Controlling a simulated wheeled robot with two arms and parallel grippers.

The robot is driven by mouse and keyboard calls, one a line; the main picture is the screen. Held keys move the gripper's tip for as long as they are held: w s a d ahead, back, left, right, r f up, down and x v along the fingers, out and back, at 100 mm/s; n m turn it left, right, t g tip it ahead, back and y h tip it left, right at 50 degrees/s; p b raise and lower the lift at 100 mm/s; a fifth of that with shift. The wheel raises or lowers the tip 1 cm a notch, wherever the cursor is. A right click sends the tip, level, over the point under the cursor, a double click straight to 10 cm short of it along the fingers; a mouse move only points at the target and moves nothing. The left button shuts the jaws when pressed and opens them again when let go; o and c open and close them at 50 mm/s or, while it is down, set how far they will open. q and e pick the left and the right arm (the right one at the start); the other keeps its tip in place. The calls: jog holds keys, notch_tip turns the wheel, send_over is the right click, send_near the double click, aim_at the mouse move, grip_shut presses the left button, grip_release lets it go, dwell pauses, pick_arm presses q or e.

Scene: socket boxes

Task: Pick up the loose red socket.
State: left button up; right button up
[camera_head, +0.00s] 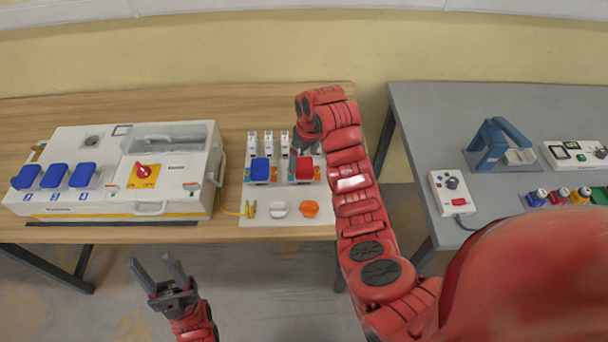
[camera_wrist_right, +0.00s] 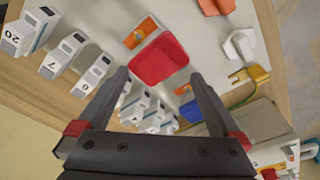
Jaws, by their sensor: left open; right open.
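A red socket (camera_head: 305,168) sits on a white board (camera_head: 258,216) on the wooden table, right of a blue-lidded socket (camera_head: 260,170). In the right wrist view the red socket (camera_wrist_right: 160,58) shows just beyond and between the fingertips, with the blue one (camera_wrist_right: 190,111) partly hidden behind a finger. My right gripper (camera_head: 306,147) is open and empty above the board; in the head view its jaws are partly hidden by the arm. My left gripper (camera_head: 153,262) is open and empty in front of the wooden table. I cannot tell whether the red socket is fixed.
Several white breakers (camera_head: 268,144) stand behind the sockets. A white knob (camera_head: 278,209) and an orange knob (camera_head: 309,208) lie in front. A large white box (camera_head: 120,205) with blue lids stands left. The grey table (camera_head: 430,115) holds a blue-handled device (camera_head: 497,145) and small coloured plugs (camera_head: 563,194).

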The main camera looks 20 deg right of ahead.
aim_at(304, 165)
jog(key=f, duration=0.1)
jog(key=f+p, duration=0.1)
jog(key=f, duration=0.1)
jog(key=f+p, duration=0.1)
jog(key=shift+w+d+f, duration=0.15)
jog(key=shift+w, duration=0.1)
jog(key=shift+w+f, duration=0.1)
jog(key=shift+f, duration=0.25)
jog(key=c, duration=1.5)
jog(key=shift+r, duration=0.1)
